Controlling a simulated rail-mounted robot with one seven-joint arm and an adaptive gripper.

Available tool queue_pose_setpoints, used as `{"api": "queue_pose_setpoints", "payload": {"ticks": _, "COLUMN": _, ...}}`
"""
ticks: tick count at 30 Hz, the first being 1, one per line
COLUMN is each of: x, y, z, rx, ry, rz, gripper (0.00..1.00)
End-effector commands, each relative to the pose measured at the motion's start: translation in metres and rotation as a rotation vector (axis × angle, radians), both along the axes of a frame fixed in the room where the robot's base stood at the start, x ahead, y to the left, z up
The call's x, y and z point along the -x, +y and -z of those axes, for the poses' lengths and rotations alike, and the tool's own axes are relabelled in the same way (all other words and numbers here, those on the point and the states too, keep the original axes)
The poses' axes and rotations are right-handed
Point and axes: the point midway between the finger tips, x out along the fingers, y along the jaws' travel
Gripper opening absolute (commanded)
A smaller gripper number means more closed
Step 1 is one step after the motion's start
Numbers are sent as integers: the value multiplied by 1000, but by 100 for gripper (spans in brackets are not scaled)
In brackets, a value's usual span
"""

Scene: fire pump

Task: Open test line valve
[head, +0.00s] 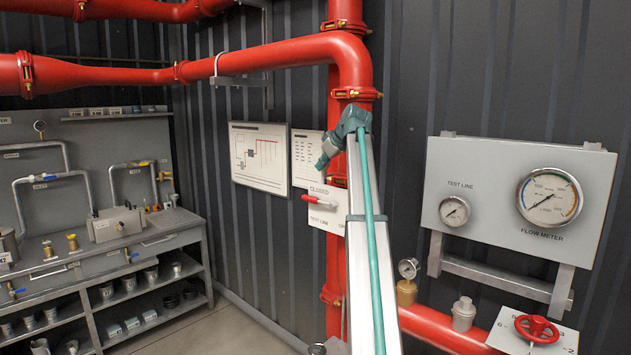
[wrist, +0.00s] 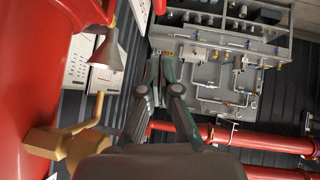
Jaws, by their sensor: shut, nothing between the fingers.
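The test line valve shows in the head view as a red lever (head: 320,201) on a white plate (head: 330,221) marked CLOSED and TEST LINE. I cannot make out the lever in the wrist view. The fingers touch nothing that I can see.
A large red pipe (head: 351,66) bends down behind my arm. Gauges sit on a grey panel (head: 493,201) at right, above a red handwheel (head: 537,328). A workbench (head: 154,235) stands at left. A brass-coloured fitting (wrist: 67,143) is close at left in the wrist view.

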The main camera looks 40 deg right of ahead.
Motion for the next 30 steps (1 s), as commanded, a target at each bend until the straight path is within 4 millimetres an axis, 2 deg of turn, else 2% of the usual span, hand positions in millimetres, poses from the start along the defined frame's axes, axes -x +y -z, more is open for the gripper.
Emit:
{"api": "queue_pose_setpoints", "payload": {"ticks": 8, "x": -27, "y": -1, "z": 23, "rx": -1, "ry": 1, "rz": -1, "gripper": 0}}
{"api": "queue_pose_setpoints", "payload": {"ticks": 17, "x": -69, "y": -2, "z": 64, "rx": -2, "ry": 3, "rz": -2, "gripper": 0}}
{"api": "queue_pose_setpoints", "payload": {"ticks": 22, "x": -69, "y": -6, "z": 88, "rx": -1, "ry": 2, "rz": 0, "gripper": 0}}
{"api": "queue_pose_setpoints", "payload": {"ticks": 30, "x": -70, "y": -10, "z": 105, "rx": -1, "ry": 1, "rz": 0, "gripper": 0}}
